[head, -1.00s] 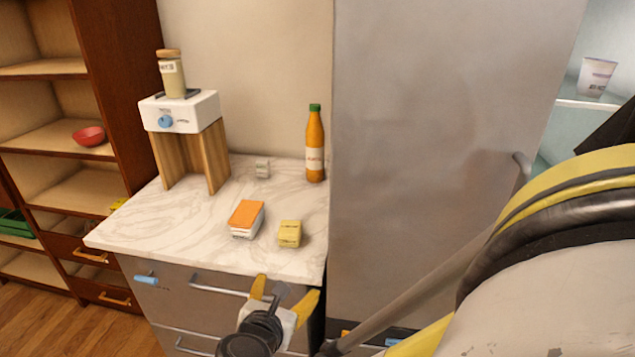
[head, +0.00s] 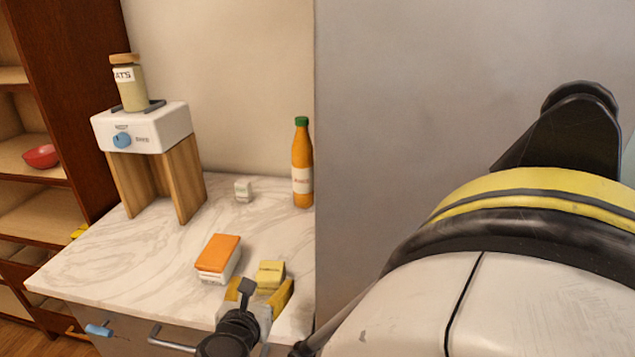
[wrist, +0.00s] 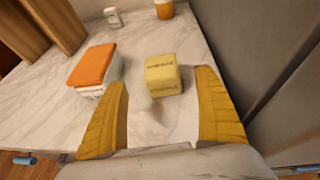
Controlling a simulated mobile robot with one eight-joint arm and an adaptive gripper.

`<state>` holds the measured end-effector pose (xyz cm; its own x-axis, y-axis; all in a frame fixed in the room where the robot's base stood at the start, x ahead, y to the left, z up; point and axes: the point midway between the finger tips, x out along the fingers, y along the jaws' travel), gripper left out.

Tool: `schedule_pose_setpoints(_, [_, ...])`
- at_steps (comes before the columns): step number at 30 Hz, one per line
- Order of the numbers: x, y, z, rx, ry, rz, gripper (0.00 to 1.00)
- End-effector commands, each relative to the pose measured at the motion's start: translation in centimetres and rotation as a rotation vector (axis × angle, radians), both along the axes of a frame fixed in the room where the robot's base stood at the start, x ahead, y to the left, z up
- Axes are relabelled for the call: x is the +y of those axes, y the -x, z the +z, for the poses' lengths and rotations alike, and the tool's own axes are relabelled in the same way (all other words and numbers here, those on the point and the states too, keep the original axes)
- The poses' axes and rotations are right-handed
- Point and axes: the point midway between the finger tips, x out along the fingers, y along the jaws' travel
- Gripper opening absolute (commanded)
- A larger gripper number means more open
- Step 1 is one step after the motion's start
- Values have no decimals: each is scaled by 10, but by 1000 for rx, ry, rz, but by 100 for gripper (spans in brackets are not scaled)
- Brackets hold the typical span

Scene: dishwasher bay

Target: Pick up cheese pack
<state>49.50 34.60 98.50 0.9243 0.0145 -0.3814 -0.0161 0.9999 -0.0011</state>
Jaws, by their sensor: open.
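The cheese pack is most likely the small yellow block (head: 270,273) near the front right of the marble counter (head: 100,255). In the wrist view the yellow block (wrist: 162,75) lies ahead of and between the two yellow fingers, closer to the right one. My gripper (head: 262,292) is open at the counter's front edge, with its fingertips close to the block. In the wrist view my gripper (wrist: 165,95) is empty.
A white appliance on wooden legs (head: 142,127) holds a jar (head: 130,85). A grey fridge side (head: 400,110) bounds the right.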

Motion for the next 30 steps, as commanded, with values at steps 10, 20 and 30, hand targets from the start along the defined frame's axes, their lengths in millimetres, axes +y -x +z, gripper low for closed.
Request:
schedule_pose_setpoints(10, [-1, -29, -16, 1, -1, -1, 81])
schedule_pose_setpoints(20, [-2, -67, -33, 1, -2, -1, 81])
schedule_pose_setpoints(30, [-2, -66, -32, 0, -1, 0, 30])
